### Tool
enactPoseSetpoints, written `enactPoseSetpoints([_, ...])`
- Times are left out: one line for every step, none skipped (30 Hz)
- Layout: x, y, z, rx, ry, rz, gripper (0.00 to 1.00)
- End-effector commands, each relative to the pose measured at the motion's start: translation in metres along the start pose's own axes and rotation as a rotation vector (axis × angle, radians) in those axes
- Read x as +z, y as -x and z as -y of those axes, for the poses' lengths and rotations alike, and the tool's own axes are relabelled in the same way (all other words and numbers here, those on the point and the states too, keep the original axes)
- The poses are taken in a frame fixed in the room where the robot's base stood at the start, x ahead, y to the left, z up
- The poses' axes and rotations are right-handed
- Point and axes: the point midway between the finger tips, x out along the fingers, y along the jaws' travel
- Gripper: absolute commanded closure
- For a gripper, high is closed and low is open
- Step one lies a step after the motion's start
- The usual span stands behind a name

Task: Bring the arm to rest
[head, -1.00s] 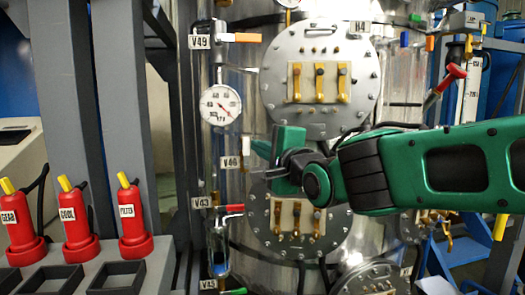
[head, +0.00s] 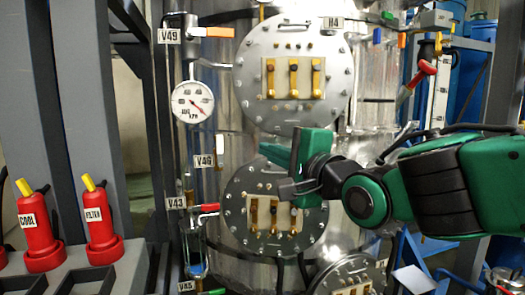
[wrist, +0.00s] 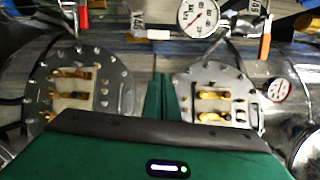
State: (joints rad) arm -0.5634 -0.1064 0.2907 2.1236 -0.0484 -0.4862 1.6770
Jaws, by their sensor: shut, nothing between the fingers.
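My gripper (head: 277,154) is at the end of my green arm, in front of the steel vessel in the head view. Its fingers are together and hold nothing. In the head view it is between the upper round flange (head: 335,108) and the lower round flange (head: 236,222), overlapping the top of the lower one. In the wrist view the shut green fingers (wrist: 160,92) point toward the vessel, between two round flanges. Whether the gripper touches the vessel cannot be told.
A pressure gauge (head: 192,102) and the valve tagged V49 (head: 212,32) are left of the upper flange. A red-handled valve (head: 207,208) is near the V43 tag. Red bottles labelled COOL (head: 39,232) and FILTER (head: 101,226) stand at lower left. A grey post (head: 85,110) rises behind them.

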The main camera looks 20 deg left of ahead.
Motion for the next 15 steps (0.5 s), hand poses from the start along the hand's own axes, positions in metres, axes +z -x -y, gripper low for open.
enactPoseSetpoints([0.000, 0.005, 0.001, -0.001, 0.001, -0.001, 1.00])
enactPoseSetpoints([-0.001, 0.008, 0.001, -0.001, 0.000, -0.001, 1.00])
enactPoseSetpoints([-0.001, 0.010, 0.001, -0.001, 0.000, -0.001, 1.00])
enactPoseSetpoints([-0.001, 0.012, 0.001, -0.001, 0.000, -0.001, 1.00])
enactPoseSetpoints([-0.001, 0.013, 0.001, 0.000, 0.000, -0.001, 1.00])
enactPoseSetpoints([-0.001, 0.014, 0.001, 0.000, 0.000, 0.000, 1.00])
enactPoseSetpoints([-0.001, 0.015, 0.000, 0.000, 0.000, 0.000, 1.00])
enactPoseSetpoints([-0.001, 0.015, 0.000, 0.000, 0.000, -0.001, 1.00])
enactPoseSetpoints([-0.002, 0.015, 0.000, 0.002, 0.002, -0.003, 1.00])
enactPoseSetpoints([-0.004, 0.016, -0.001, 0.005, 0.007, -0.008, 1.00])
enactPoseSetpoints([-0.008, 0.017, -0.002, 0.011, 0.014, -0.015, 1.00])
enactPoseSetpoints([-0.017, 0.019, -0.005, 0.025, 0.031, -0.031, 1.00])
enactPoseSetpoints([-0.025, 0.021, -0.008, 0.039, 0.048, -0.047, 1.00])
enactPoseSetpoints([-0.036, 0.024, -0.012, 0.057, 0.069, -0.067, 1.00])
enactPoseSetpoints([-0.054, 0.030, -0.018, 0.087, 0.102, -0.098, 1.00])
